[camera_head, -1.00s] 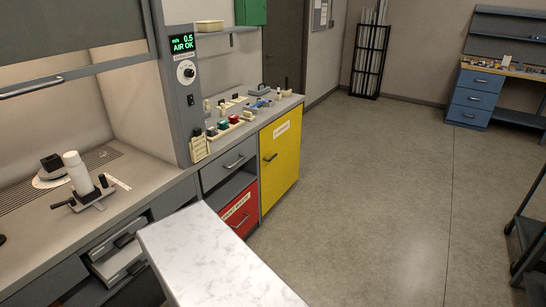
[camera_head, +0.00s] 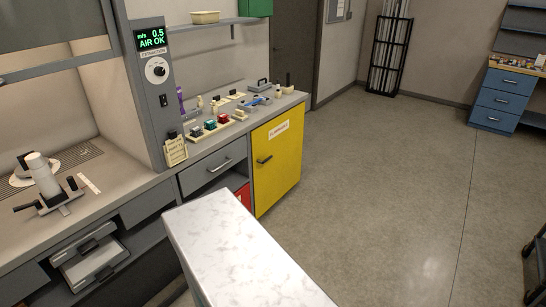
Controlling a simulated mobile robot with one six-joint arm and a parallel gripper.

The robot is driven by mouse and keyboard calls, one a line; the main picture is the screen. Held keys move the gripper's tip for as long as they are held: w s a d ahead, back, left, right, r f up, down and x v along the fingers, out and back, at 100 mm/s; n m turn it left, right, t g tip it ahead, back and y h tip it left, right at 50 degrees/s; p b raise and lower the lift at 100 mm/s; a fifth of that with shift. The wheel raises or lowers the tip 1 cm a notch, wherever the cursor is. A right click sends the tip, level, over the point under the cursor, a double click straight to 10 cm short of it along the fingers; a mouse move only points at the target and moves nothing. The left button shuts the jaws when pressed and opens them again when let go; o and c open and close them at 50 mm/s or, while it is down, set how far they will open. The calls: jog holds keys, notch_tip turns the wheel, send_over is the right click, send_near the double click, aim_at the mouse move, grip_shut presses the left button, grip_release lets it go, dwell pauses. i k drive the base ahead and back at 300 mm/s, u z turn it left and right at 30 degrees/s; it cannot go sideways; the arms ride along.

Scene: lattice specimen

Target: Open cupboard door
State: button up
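A yellow cupboard door (camera_head: 278,166) with a white label (camera_head: 279,130) is shut at the right end of the grey bench. Its dark handle (camera_head: 264,160) is near the door's upper left edge. My gripper is not in view, so its state and its distance from the handle do not show.
A white marbled slab (camera_head: 240,258) fills the lower middle and hides the cupboard's lower left surroundings. A grey drawer (camera_head: 207,170) and part of a red front (camera_head: 243,196) are left of the door. Open floor (camera_head: 380,190) lies to the right. A fume hood's bench (camera_head: 100,205) is at left.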

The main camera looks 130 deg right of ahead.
aim_at(281, 136)
jog(key=u, duration=0.05)
jog(key=k, duration=1.7)
jog(key=z, duration=2.85)
